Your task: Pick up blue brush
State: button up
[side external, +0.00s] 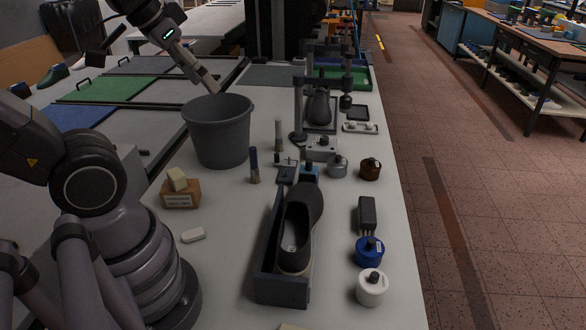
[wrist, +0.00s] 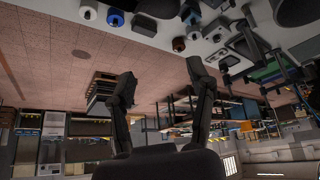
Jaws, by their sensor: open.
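The blue brush (side external: 254,165) stands upright on the white bench, with a dark blue upper part and a tan lower end. It is just right of the grey bucket (side external: 218,140). A similar grey brush (side external: 278,134) stands a little behind it. My gripper (side external: 209,84) is above and behind the bucket's rim, well away from the blue brush. In the wrist view my gripper's two fingers (wrist: 161,74) are spread apart with nothing between them. I cannot make out the blue brush in the wrist view.
A shoe (side external: 302,222) lies in a dark tray (side external: 282,290) at the front. A blue pot (side external: 369,252), a white pot (side external: 371,288) and a brown pot (side external: 370,169) stand on the right. A wooden block holder (side external: 181,195) is on the left. A stand (side external: 298,105) rises behind.

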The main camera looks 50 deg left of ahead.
jog(key=w+a+f+n+t, duration=0.1)
jog(key=w+f, duration=0.2)
jog(key=w, duration=0.3)
jog(key=w+a+f+n, duration=0.1)
jog(key=w+f+n, duration=0.15)
jog(key=w, duration=0.35)
jog(key=n+t+y, duration=0.2)
jog(key=n+y, duration=0.3)
jog(key=y, duration=0.1)
send_over(252, 157)
jog(key=w+d, duration=0.1)
jog(key=d, duration=0.8)
notch_tip(252, 157, down, 18)
jog(key=s+a+f+y, duration=0.1)
jog(key=f, duration=0.1)
jog(key=s+a+f+y, duration=0.1)
jog(key=s+a+f, duration=0.1)
jog(key=f, duration=0.1)
jog(key=s+a+f+y, duration=0.1)
jog(key=s+a+f, duration=0.1)
jog(key=shift+a+f+y, duration=0.1)
jog(key=shift+f+y, duration=0.2)
jog(key=shift+f, duration=0.1)
jog(key=x, duration=0.7)
jog(key=shift+w+r, duration=0.15)
jog(key=shift+w, duration=0.05)
jog(key=shift+t, duration=0.3)
grip_shut()
